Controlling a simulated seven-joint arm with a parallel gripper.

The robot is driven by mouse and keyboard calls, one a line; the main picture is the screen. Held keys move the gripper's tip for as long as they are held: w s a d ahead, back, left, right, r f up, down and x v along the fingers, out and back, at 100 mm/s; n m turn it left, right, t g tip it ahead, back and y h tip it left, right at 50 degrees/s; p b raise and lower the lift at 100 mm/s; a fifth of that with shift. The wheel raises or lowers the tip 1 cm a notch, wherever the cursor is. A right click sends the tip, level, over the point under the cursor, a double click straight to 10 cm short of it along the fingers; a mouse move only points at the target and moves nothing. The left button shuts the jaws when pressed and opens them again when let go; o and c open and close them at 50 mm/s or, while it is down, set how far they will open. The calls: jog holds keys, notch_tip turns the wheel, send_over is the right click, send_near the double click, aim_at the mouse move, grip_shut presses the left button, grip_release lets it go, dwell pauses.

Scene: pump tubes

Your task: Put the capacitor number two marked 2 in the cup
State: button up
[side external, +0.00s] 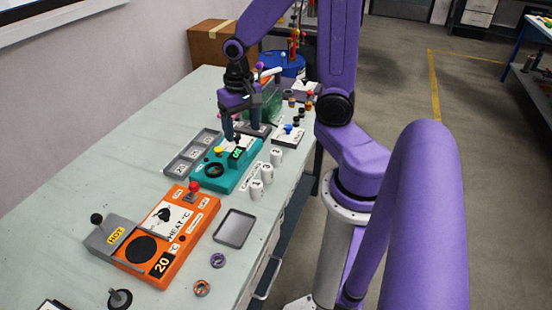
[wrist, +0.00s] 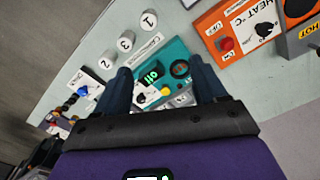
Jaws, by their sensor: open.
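Three white cylinders stand in a row beside the teal device (side external: 243,172). In the wrist view the bottom one reads 2 (wrist: 106,59), the middle one looks like 3 (wrist: 126,41), and the top one reads 1 (wrist: 149,21). In the side view, cylinder 2 (side external: 276,157) is the farthest back. I cannot clearly identify a cup; the teal device has a dark round recess (side external: 214,170), also in the wrist view (wrist: 180,69). My gripper (side external: 241,139) is open and empty above the teal device, apart from the cylinders; its fingers frame the device in the wrist view (wrist: 161,72).
An orange heater (side external: 168,236) with a dark plate and a grey tray (side external: 235,229) are nearer the camera. Grey slotted trays (side external: 190,155) lie left of the teal device. Small knobs and cards crowd the back. The left tabletop is clear.

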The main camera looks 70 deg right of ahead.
jog(key=d+f+m, duration=0.3)
jog(key=d+m, duration=0.5)
jog(key=d, duration=0.1)
jog(key=m, duration=0.7)
send_over(276, 151)
jog(key=f, duration=0.2)
notch_tip(276, 151, down, 12)
jog(key=shift+a, duration=0.1)
jog(key=shift+f, duration=2.6)
jog(key=shift+c, duration=0.3)
jog(key=c, duration=1.1)
jog(key=shift+r, duration=0.15)
